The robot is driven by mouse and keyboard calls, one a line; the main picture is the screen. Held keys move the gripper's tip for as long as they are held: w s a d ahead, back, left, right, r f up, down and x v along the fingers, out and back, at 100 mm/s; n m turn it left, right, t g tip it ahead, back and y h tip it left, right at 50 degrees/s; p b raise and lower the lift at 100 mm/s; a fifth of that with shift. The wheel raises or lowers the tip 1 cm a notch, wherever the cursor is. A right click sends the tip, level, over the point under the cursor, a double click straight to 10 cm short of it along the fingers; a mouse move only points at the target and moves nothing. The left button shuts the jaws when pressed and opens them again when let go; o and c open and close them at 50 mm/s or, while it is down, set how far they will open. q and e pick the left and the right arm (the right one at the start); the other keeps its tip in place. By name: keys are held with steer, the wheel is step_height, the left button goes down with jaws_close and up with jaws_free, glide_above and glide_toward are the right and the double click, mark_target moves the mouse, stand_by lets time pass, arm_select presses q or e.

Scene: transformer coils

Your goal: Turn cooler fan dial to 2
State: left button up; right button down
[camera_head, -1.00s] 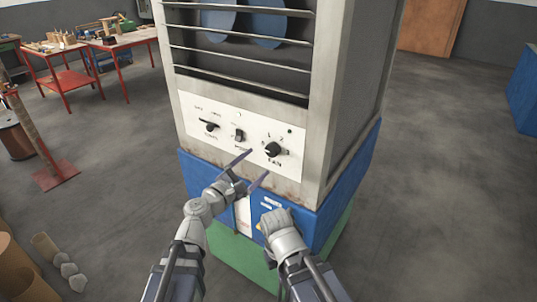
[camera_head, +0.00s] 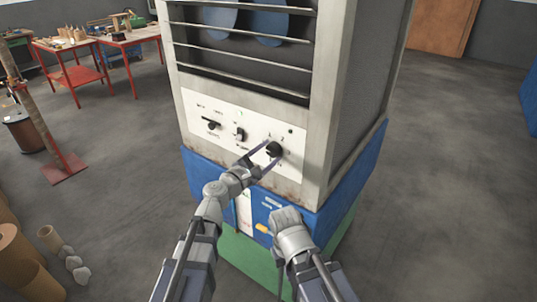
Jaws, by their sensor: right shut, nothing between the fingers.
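The fan dial (camera_head: 275,149) is a round black knob at the right end of the white control panel (camera_head: 207,138) on the cooler (camera_head: 328,100). Small marks, including a 1 and a 2, stand above it. My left gripper (camera_head: 273,151) is open, with its two thin fingers reaching up to the dial, one on the upper left side and one on the lower right. I cannot tell whether they touch it. The knob's exact pointing direction is too small to tell. My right gripper (camera_head: 287,214) is shut and empty, low in front of the blue base.
A black switch (camera_head: 239,134) and another black knob (camera_head: 211,125) sit left of the dial. The blue base (camera_head: 345,190) stands under the cooler. The floor at right is clear.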

arm_select(q)
steer(key=c, duration=1)
steer(key=shift+o, duration=0.2)
steer(key=shift+m, duration=0.3)
steer(key=m, duration=1.1)
steer(key=shift+m, duration=0.4)
steer(key=m, duration=0.5)
steer(key=shift+s, duration=0.1)
steer(key=m, duration=0.6)
steer(key=shift+m, duration=0.4)
